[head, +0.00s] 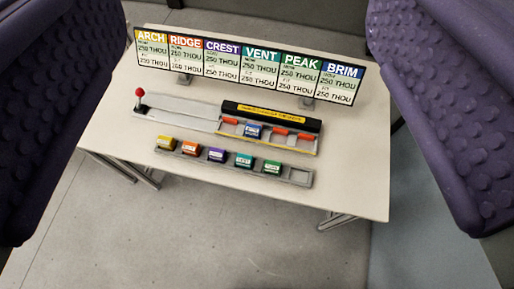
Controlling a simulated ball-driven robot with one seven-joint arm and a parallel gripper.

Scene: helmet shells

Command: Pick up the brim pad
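The brim pad (253,131) is a small blue block with a white label. It sits in the grey, yellow-edged channel in front of a black bar, between orange-red pieces. The blue BRIM panel (341,82) is the rightmost on the sign behind. My gripper (248,110) is open and empty. Its two purple, bumpy fingers fill the left and right sides of the view, wide apart. The table and pad show between them, well beyond the fingers.
A front tray (299,176) holds yellow, orange, purple, teal and green pads; its right-end slot is empty. A red-knobbed lever (139,93) stands at the left of a grey rail (180,110). The pale table (350,180) is bare at right.

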